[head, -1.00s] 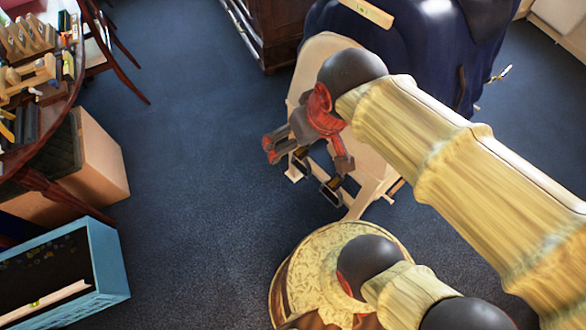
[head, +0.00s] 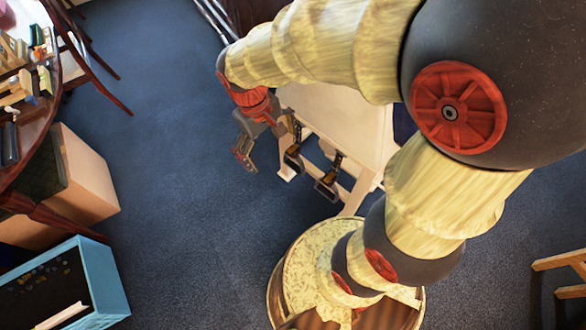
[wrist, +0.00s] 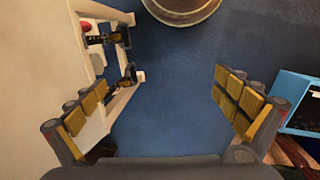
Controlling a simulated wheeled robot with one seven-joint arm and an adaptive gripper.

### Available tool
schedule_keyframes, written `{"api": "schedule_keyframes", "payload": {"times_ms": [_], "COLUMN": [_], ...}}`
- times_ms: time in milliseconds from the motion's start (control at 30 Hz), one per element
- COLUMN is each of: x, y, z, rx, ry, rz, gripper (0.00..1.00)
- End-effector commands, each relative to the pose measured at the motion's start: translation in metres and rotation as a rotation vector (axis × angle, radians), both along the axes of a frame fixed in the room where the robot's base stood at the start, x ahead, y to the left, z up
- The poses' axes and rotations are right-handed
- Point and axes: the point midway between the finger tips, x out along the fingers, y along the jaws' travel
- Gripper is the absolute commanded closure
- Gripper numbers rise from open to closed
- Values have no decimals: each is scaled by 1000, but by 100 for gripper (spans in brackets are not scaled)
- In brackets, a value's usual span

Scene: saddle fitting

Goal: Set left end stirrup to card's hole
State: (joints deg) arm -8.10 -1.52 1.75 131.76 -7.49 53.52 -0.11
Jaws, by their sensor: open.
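My gripper (head: 264,142) is open and empty, at the left end of a cream stand (head: 335,108). Two dark stirrups with brown parts hang along the stand's near side: the left one (head: 294,157) is close to my gripper, and the other (head: 328,183) hangs to its right. In the wrist view my gripper (wrist: 168,100) has its fingers wide apart over the floor. The nearer stirrup (wrist: 124,84) shows left of the gap between them, and the farther one (wrist: 104,39) is above it. I cannot make out the card or its hole.
A table (head: 62,90) with tools and small blocks stands at the left, above a tan box (head: 88,185). A blue open crate (head: 105,280) is on the floor at lower left. A wooden frame (head: 565,262) stands at right. The middle floor is clear.

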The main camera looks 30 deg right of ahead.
Motion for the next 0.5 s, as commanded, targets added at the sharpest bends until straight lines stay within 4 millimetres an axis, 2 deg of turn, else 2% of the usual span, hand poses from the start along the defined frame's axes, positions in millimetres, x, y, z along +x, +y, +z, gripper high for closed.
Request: {"api": "schedule_keyframes", "payload": {"times_ms": [33, 267, 500], "x": [5, 27, 45], "y": [1, -1, -6], "z": [-16, -77, -148], "rx": [-16, -99, -194], "ry": [40, 193, 345], "rz": [18, 109, 219], "gripper": [0, 0, 0]}}
